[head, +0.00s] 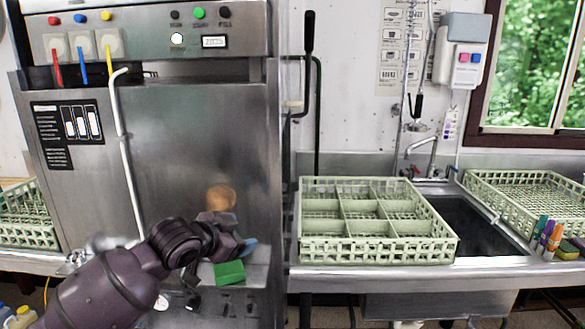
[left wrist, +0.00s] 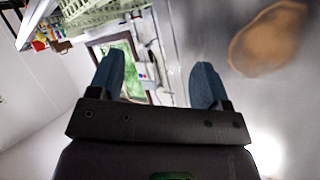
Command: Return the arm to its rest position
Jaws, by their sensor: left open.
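My left arm comes in from the lower left in the head view. Its gripper (head: 247,247) is in front of the lower part of the steel dishwasher (head: 190,140). In the left wrist view the two blue fingers of this gripper (left wrist: 158,72) stand wide apart with nothing between them. In the head view the gripper is seen partly from the side, and one blue fingertip shows. My right gripper is in neither view.
A pale green compartment rack (head: 380,251) stands on the steel counter right of the dishwasher, beside the sink (head: 470,225). Another rack (head: 520,200) is at the far right, near several markers (head: 547,235). A rack (head: 25,235) also stands at the left. A brown patch (head: 220,197) marks the dishwasher front.

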